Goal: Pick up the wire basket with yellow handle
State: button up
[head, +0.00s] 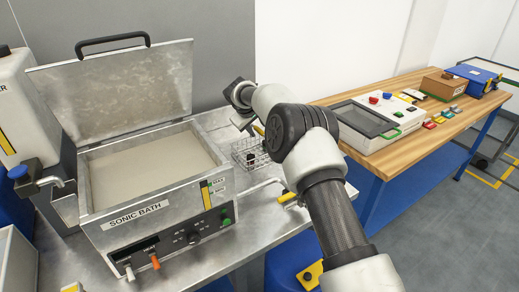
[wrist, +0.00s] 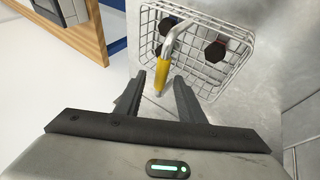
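The wire basket (wrist: 229,50) stands on the grey metal bench, with a bent metal handle that has a yellow grip (wrist: 161,77). In the head view the basket (head: 243,158) is right of the sonic bath, partly hidden by my arm. My gripper (wrist: 158,80) is open in the wrist view, its two dark fingers apart and pointing at the basket. The yellow grip appears between the fingertips; I cannot tell whether it is fully between them or still beyond. The fingers do not close on it.
The sonic bath (head: 150,215) stands left with its lid (head: 115,90) raised and liquid inside. A tap pipe with a yellow lever (head: 288,198) is in front of the basket. A wooden table (head: 410,148) with a tester stands right, across a gap.

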aim_at(257, 128)
jog(key=shift+x, duration=1.65)
grip_shut()
jog(key=shift+r, duration=0.1)
